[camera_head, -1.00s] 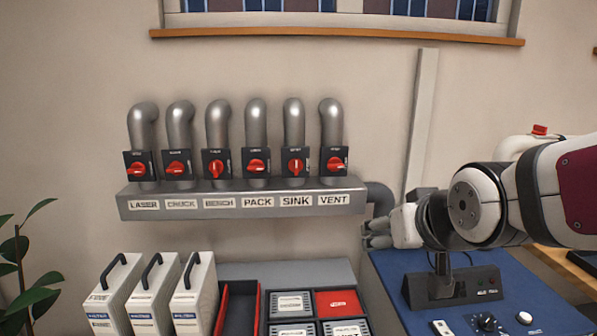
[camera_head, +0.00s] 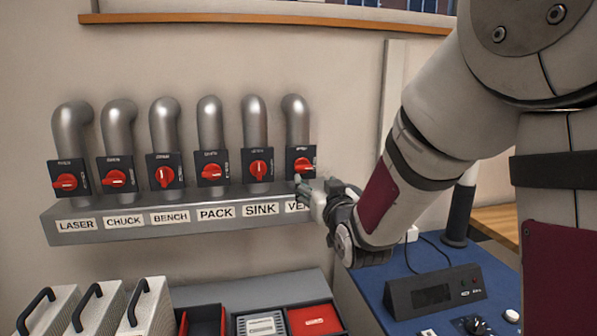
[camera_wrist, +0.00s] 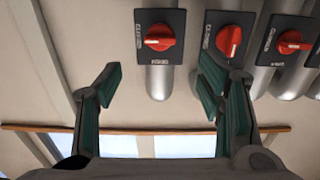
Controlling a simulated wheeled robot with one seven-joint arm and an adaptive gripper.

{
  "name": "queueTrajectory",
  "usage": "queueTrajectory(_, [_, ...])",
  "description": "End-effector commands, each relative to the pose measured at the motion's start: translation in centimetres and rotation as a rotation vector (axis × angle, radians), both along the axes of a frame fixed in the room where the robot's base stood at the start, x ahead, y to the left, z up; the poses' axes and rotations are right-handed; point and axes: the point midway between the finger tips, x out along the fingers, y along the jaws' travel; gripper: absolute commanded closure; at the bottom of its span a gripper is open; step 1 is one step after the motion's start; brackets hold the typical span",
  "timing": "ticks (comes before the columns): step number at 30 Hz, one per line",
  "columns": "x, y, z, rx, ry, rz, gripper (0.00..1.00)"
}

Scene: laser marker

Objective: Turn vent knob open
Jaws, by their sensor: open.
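The vent knob (camera_head: 304,165) is a red handle on a black plate, the rightmost in the row above the VENT label. Its handle lies roughly sideways. In the upside-down wrist view the vent knob (camera_wrist: 159,38) is upper centre, its handle near horizontal. My gripper (camera_head: 304,188) is just below and in front of that plate, covering part of the VENT label. In the wrist view my gripper (camera_wrist: 158,75) is open and empty. The vent knob lines up with the gap between the fingers, beyond the tips. I see no contact.
The sink knob (camera_head: 258,168), handle upright, is close on the left; in the wrist view the sink knob (camera_wrist: 229,41) is near the right finger. A grey duct (camera_head: 150,232) runs below the knobs. Cases, trays and a blue bench (camera_head: 390,270) stand lower.

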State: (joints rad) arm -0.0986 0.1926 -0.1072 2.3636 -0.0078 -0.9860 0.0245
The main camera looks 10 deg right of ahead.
Motion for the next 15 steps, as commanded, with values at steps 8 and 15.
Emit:
queueTrajectory(8, [5.6,0.0,-0.1,0.0,0.001,0.0,0.38])
queueTrajectory(15, [9.4,0.0,0.0,-0.001,0.001,0.0,0.38])
